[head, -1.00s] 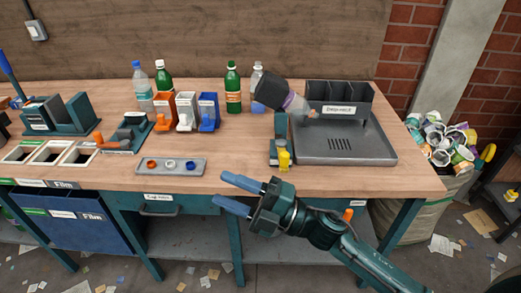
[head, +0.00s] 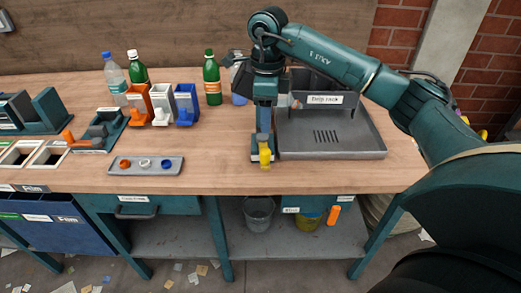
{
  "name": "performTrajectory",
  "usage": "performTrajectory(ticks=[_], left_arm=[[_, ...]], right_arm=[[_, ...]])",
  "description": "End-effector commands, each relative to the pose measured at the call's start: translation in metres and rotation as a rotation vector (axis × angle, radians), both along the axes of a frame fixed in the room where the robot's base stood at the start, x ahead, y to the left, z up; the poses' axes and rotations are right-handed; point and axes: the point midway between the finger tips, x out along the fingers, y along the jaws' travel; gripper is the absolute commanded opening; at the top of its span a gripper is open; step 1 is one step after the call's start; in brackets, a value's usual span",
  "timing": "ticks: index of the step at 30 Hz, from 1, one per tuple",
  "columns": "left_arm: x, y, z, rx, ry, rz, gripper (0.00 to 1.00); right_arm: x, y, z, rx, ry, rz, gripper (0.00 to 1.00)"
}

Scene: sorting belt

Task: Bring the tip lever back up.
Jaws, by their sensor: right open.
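The yellow tip lever (head: 265,154) is at the front of a small dark stand, left of the grey tray, with its handle low near the bench top. My right gripper (head: 263,132) points straight down over it. The blue fingertips end at or just above the lever's top; contact cannot be told. The gripper is open with nothing visible held between the fingers. The dark tipping cup above the stand is mostly hidden behind my right gripper and wrist. My left gripper is not in view.
The grey tray (head: 367,139) stands right of the lever. A parts strip (head: 117,171) with three small rings lies to the left. Orange, white and blue holders (head: 186,100) and bottles (head: 211,80) stand behind. The bench front between strip and lever is clear.

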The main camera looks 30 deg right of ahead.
Motion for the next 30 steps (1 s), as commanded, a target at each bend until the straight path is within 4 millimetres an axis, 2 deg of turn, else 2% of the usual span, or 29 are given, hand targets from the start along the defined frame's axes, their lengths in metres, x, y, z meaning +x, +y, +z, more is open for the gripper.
performTrajectory(ticks=[9, 15, 21, 30], left_arm=[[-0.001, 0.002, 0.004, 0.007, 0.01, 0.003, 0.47], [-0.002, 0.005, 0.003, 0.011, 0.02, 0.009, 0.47], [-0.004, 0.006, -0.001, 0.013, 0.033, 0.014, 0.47], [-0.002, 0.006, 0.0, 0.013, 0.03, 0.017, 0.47]], right_arm=[[-0.002, 0.001, -0.066, 0.003, 0.007, 0.001, 0.47], [-0.002, 0.002, -0.1, 0.006, 0.003, 0.002, 0.47], [-0.002, 0.002, -0.116, 0.005, 0.002, 0.002, 0.47], [-0.001, 0.002, -0.119, 0.006, 0.001, 0.002, 0.47]])
